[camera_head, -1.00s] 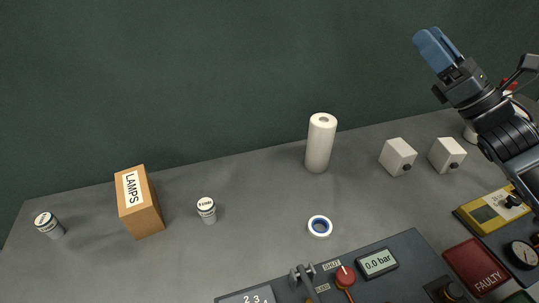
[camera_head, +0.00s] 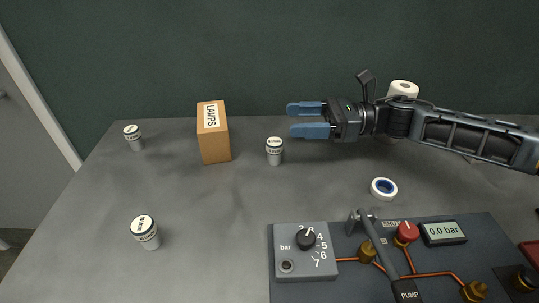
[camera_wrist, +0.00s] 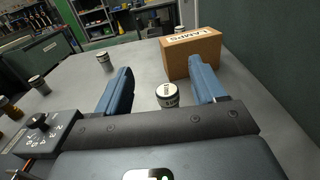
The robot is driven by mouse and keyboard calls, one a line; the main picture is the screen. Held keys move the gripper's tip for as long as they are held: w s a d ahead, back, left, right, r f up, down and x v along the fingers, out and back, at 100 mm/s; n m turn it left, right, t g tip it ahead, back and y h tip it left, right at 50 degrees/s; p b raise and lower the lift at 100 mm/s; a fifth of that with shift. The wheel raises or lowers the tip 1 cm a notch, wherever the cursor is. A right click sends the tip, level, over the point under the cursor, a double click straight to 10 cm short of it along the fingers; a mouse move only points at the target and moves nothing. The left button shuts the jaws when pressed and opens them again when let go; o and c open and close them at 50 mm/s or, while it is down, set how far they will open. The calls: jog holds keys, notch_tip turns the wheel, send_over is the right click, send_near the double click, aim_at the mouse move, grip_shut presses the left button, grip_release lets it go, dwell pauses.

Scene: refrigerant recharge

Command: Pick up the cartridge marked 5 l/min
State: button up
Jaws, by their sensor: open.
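Small white-and-grey cartridges with dark bands stand upright on the grey table. One (camera_head: 275,151) is right of the box, one (camera_head: 134,137) at the far left, one (camera_head: 145,232) at the front left. Their printing is too small to tell which says 5 l/min. My gripper (camera_head: 292,119) is open and empty, its blue fingers pointing left, near and above the cartridge by the box. In the wrist view, that cartridge (camera_wrist: 167,97) shows between the fingers of my gripper (camera_wrist: 160,70), and I see no contact. Another cartridge (camera_wrist: 38,85) stands at the wrist view's left.
A brown LAMPS box (camera_head: 214,140) stands just left of the nearest cartridge. A blue-and-white tape roll (camera_head: 383,189) lies to the right. A control panel (camera_head: 340,290) with dial, lever and pipes fills the front right. A white paper roll (camera_head: 403,90) is partly behind my arm.

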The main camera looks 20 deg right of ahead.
send_near(274, 152)
jog(key=w+a, duration=0.3)
jog(key=shift+w+a+r, duration=0.1)
jog(key=shift+r, duration=0.15)
jog(key=shift+p+x, duration=0.95)
jog(key=shift+x, duration=2.7)
jog(key=shift+c, duration=0.4)
jog(key=shift+r, duration=0.1)
jog(key=c, duration=1)
